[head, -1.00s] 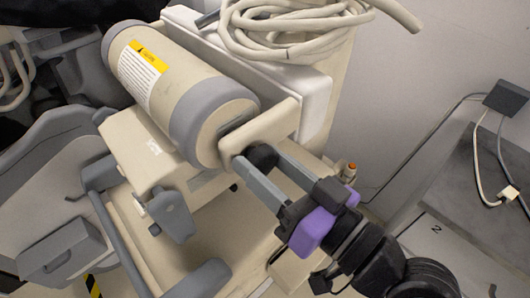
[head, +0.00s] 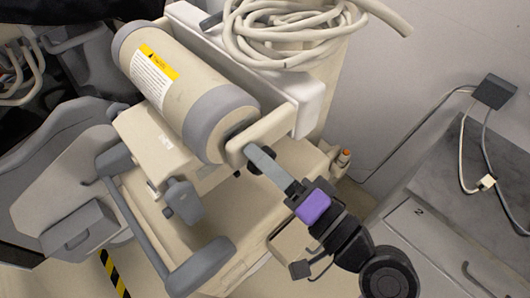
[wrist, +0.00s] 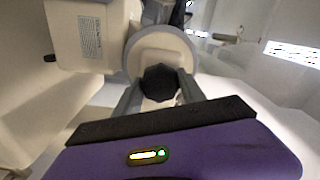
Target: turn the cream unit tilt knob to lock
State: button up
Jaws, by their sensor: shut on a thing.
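The cream unit (head: 190,90) is a cylinder with grey end bands and a yellow warning label, tilted across the cart top. Its black tilt knob (wrist: 160,83) is at the end of the cream bracket (head: 280,125). In the wrist view the knob is faceted and sits in front of a round cream face. My gripper (wrist: 159,92) is shut on the knob, one grey finger on each side. In the head view my gripper (head: 259,162) reaches the knob from the lower right, and its fingers mostly hide the knob. I cannot read any lock mark.
A coiled cream hose (head: 290,35) lies on top of the cart. A grey lever (head: 184,200) and grey handle bar (head: 205,265) are below the cylinder. A small orange-topped post (head: 345,157) stands right of my gripper. A grey cabinet (head: 440,190) is at right.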

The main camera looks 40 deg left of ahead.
jog(key=shift+m+p, duration=0.3)
jog(key=shift+m, duration=0.2)
jog(key=o, duration=1.4)
jog(key=shift+c, duration=0.2)
jog(key=shift+d, duration=0.1)
jog(key=d+b, duration=0.2)
jog(key=d, duration=0.5)
jog(key=shift+s+d, duration=0.3)
jog(key=shift+d, duration=0.05)
